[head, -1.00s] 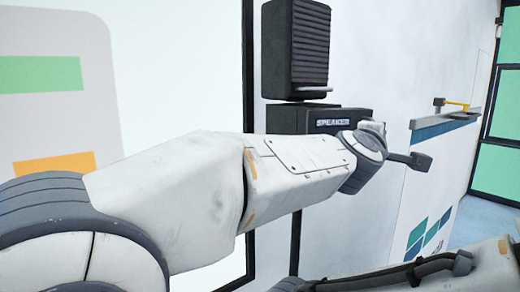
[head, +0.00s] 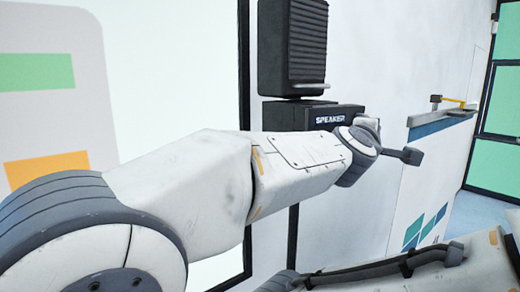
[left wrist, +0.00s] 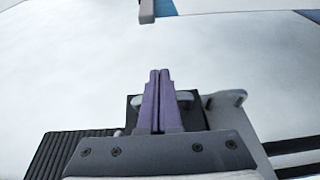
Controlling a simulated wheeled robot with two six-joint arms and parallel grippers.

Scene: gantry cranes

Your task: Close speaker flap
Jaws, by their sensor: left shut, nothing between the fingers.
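In the head view the black speaker box (head: 320,117), with a white "SPEAKER" label, is on the white wall. Above it is a black ribbed flap (head: 292,45) with a pale handle (head: 305,87) at its lower edge. It stands raised, with the labelled front of the box uncovered. My left arm crosses in front and hides the box's lower part. Its fingers cannot be made out there. In the left wrist view my left gripper (left wrist: 158,78) is shut and empty, before a black part. A black ribbed part (left wrist: 75,150) shows at lower left. My right gripper is out of view.
A large pale panel (head: 180,70) in a black frame is at left. My right arm enters at lower right. The wall right of the speaker is clear.

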